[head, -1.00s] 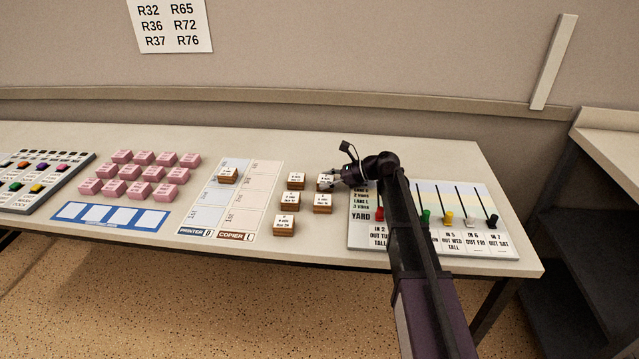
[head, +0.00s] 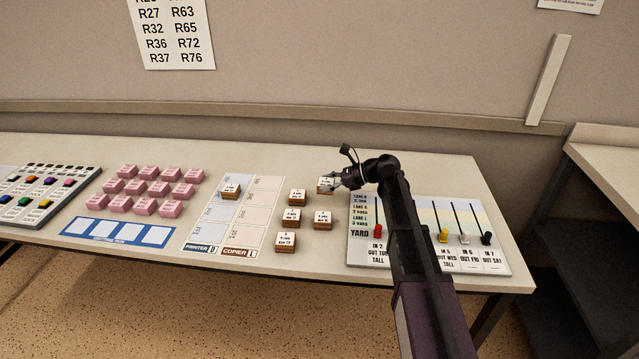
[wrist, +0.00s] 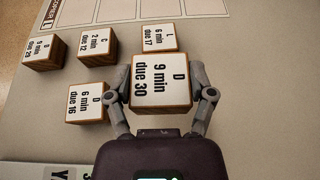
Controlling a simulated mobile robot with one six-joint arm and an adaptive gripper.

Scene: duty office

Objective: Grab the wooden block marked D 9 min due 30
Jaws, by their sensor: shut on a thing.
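The wooden block marked D 9 min due 30 (wrist: 161,80) has a white top and brown wooden sides. It sits between the two fingers of my gripper (wrist: 162,98) in the wrist view, and the fingers are shut on its sides. In the head view the same block (head: 325,183) shows at the tip of my gripper (head: 338,182), partly covered by it. I cannot tell whether the block touches the table or is slightly raised.
Close by are blocks marked L 6 min due 17 (wrist: 158,37), C 2 min due 12 (wrist: 97,42), D 6 min due 16 (wrist: 88,103) and D 9 min due 29 (wrist: 42,50). The printer and copier sheet (head: 262,205) lies left. The yard board (head: 488,232) lies right.

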